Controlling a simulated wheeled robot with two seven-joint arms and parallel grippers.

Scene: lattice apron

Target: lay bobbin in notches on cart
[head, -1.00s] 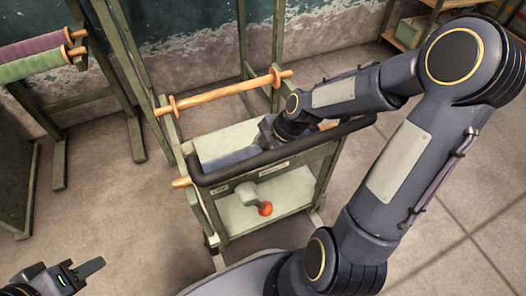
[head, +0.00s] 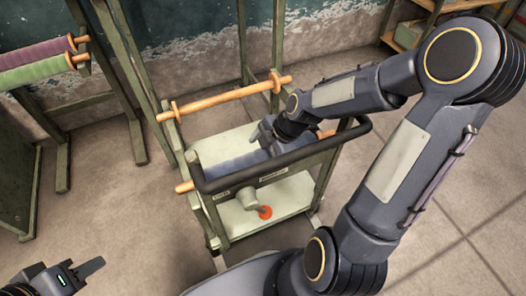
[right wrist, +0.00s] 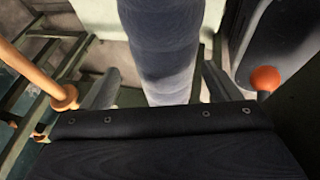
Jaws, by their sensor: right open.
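The blue-grey bobbin (head: 238,164) lies along the cart (head: 215,148) behind its black handle. Its wooden ends show at the left (head: 183,187) and right (head: 326,134). Whether the ends sit in notches is hidden by the handle and arm. My right gripper (head: 266,137) is over the bobbin's middle. In the right wrist view the bobbin (right wrist: 160,50) runs between the spread fingers of my right gripper (right wrist: 158,88), with gaps beside it. My left gripper (head: 80,276) is at the lower left, away from the cart and partly cut off.
A lower shelf holds a grey thing with an orange knob (head: 264,212). A rack with purple (head: 30,52) and green (head: 30,74) rolls stands at left. The floor left of the cart is clear.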

